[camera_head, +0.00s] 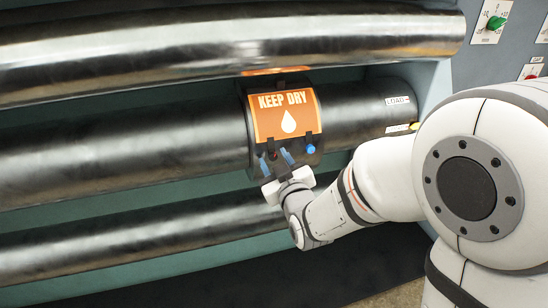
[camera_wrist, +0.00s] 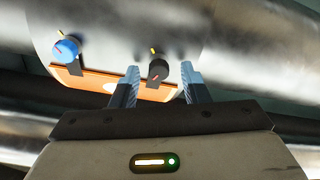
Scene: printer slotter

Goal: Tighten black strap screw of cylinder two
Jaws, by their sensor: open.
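The black strap screw (camera_wrist: 157,71) is a dark knob on a black strap, and it shows between my fingers in the wrist view. A blue strap screw (camera_wrist: 66,47) is to its left there; it also shows in the head view (camera_head: 310,148). Both hold the orange "KEEP DRY" sheet (camera_head: 285,115), wrapped around the middle cylinder (camera_head: 110,135). My gripper (camera_head: 276,162) is open just below the sheet's lower edge. In the wrist view its fingertips (camera_wrist: 163,76) stand either side of the black screw, with a gap on both sides. I cannot tell if they reach its depth.
An upper cylinder (camera_head: 150,45) and a lower cylinder (camera_head: 120,240) run parallel to the middle one, above and below it. A panel with a green knob (camera_head: 494,22) and a red knob (camera_head: 531,76) is at the upper right.

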